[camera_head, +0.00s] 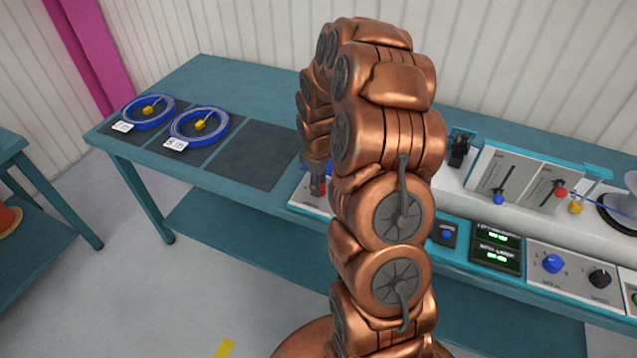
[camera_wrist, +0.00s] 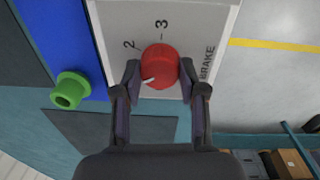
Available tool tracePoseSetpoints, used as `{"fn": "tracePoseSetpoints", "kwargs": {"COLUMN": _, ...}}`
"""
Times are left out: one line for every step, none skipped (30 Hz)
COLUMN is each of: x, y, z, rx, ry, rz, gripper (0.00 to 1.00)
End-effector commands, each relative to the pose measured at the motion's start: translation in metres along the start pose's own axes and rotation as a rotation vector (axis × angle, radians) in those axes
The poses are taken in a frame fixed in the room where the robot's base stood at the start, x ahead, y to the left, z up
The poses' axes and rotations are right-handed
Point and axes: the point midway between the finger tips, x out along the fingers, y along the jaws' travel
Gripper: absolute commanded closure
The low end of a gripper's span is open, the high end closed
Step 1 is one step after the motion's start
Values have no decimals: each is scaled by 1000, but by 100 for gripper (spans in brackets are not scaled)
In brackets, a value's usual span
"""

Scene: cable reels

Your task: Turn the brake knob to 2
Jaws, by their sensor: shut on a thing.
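The red brake knob (camera_wrist: 160,66) sits on a pale panel (camera_wrist: 120,18) marked BRAKE in the wrist view. The numbers 2 and 3 show beyond it, 2 to the upper left and 3 straight above. A white mark on the knob points to the lower left, away from 2, toward my left finger. Any number there is hidden. My gripper (camera_wrist: 160,74) has one finger on each side of the knob and is shut on it. In the head view my gripper (camera_head: 317,180) is low at the panel, partly behind my copper arm, which hides most of the knob.
A green peg-like part (camera_wrist: 70,90) stands on a blue surface beside the panel. Two blue reels (camera_head: 148,111) (camera_head: 200,125) lie on dark mats at the left of the bench; another dark mat (camera_head: 252,155) is bare. Sliders (camera_head: 498,199) and a blue knob (camera_head: 553,264) are at right.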

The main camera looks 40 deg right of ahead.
Motion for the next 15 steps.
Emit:
{"fn": "tracePoseSetpoints", "kwargs": {"x": 2, "y": 0, "z": 0, "rx": 7, "ry": 0, "rz": -1, "gripper": 93}}
{"fn": "tracePoseSetpoints", "kwargs": {"x": 2, "y": 0, "z": 0, "rx": 13, "ry": 0, "rz": -1, "gripper": 93}}
{"fn": "tracePoseSetpoints", "kwargs": {"x": 3, "y": 0, "z": 0, "rx": 24, "ry": 0, "rz": 0, "gripper": 93}}
{"fn": "tracePoseSetpoints", "kwargs": {"x": 3, "y": 0, "z": 0, "rx": 35, "ry": 0, "rz": 0, "gripper": 93}}
{"fn": "tracePoseSetpoints", "kwargs": {"x": 4, "y": 0, "z": 0, "rx": 48, "ry": 0, "rz": 0, "gripper": 93}}
{"fn": "tracePoseSetpoints", "kwargs": {"x": 4, "y": 0, "z": -1, "rx": 65, "ry": -1, "rz": 1, "gripper": 93}}
{"fn": "tracePoseSetpoints", "kwargs": {"x": 5, "y": 0, "z": -1, "rx": 81, "ry": -1, "rz": 1, "gripper": 93}}
{"fn": "tracePoseSetpoints", "kwargs": {"x": 5, "y": 0, "z": -1, "rx": 99, "ry": -1, "rz": 2, "gripper": 93}}
{"fn": "tracePoseSetpoints", "kwargs": {"x": 5, "y": 0, "z": -1, "rx": 126, "ry": -2, "rz": 2, "gripper": 93}}
{"fn": "tracePoseSetpoints", "kwargs": {"x": 6, "y": 0, "z": -1, "rx": 147, "ry": -3, "rz": 2, "gripper": 93}}
{"fn": "tracePoseSetpoints", "kwargs": {"x": 6, "y": 0, "z": -1, "rx": 170, "ry": -4, "rz": 2, "gripper": 93}}
{"fn": "tracePoseSetpoints", "kwargs": {"x": 6, "y": 1, "z": 0, "rx": 202, "ry": -6, "rz": 3, "gripper": 93}}
{"fn": "tracePoseSetpoints", "kwargs": {"x": 6, "y": 1, "z": -1, "rx": 227, "ry": -6, "rz": 4, "gripper": 93}}
{"fn": "tracePoseSetpoints", "kwargs": {"x": 6, "y": 1, "z": -1, "rx": 255, "ry": -6, "rz": 5, "gripper": 93}}
{"fn": "tracePoseSetpoints", "kwargs": {"x": 6, "y": 2, "z": -1, "rx": 291, "ry": -7, "rz": 7, "gripper": 93}}
